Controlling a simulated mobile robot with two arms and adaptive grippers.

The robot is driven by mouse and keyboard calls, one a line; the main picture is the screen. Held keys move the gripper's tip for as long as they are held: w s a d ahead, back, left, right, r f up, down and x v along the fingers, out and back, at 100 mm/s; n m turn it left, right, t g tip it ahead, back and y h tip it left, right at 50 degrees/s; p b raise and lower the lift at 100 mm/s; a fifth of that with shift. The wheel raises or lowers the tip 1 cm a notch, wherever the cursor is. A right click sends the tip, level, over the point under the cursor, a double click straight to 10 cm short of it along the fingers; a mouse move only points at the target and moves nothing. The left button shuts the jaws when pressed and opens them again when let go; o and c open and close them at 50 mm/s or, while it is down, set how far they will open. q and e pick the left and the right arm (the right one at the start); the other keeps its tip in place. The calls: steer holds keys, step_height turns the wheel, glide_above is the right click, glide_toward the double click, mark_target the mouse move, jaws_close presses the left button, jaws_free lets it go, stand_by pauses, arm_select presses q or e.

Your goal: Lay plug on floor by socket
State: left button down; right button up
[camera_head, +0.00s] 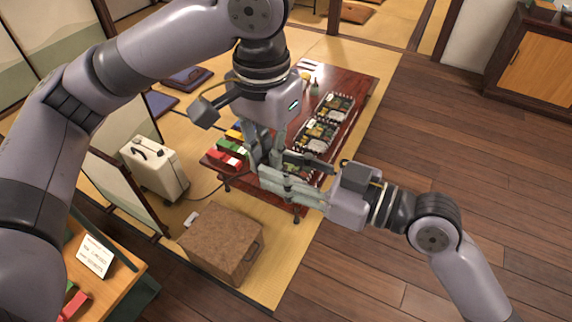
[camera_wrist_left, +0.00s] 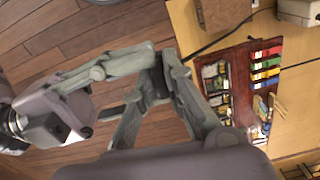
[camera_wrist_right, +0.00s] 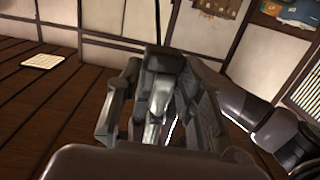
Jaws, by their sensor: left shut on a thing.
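My left gripper (camera_head: 262,165) reaches down over the low table's near end. In the left wrist view its fingers (camera_wrist_left: 165,65) close in on a small dark thing (camera_wrist_left: 158,82), probably the plug, mostly hidden by the fingers. My right gripper (camera_head: 275,178) comes in from the right and meets the left fingertips. In the right wrist view its fingers (camera_wrist_right: 160,95) stand apart, with left gripper parts between them. A small white piece (camera_head: 191,217) lies on the tatami by the brown box; it may be the socket, too small to be sure.
The low red table (camera_head: 358,84) carries lunch trays and coloured boxes. A brown box (camera_head: 222,242) stands on the tatami in front, and a white case (camera_head: 154,168) stands at left. A dark cable (camera_head: 205,195) runs between case and table. Wooden floor (camera_head: 440,150) at right is clear.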

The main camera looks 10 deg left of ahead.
arm_select(q)
steer(key=shift+s, duration=0.15)
arm_select(e)
steer(key=shift+w+d, duration=0.1)
steer(key=shift+w, duration=0.15)
steer(key=c, duration=0.4)
arm_select(q)
steer(key=c, duration=1.6)
jaws_free()
arm_select(e)
steer(key=shift+c, duration=0.6)
arm_select(q)
steer(key=shift+o, duration=0.2)
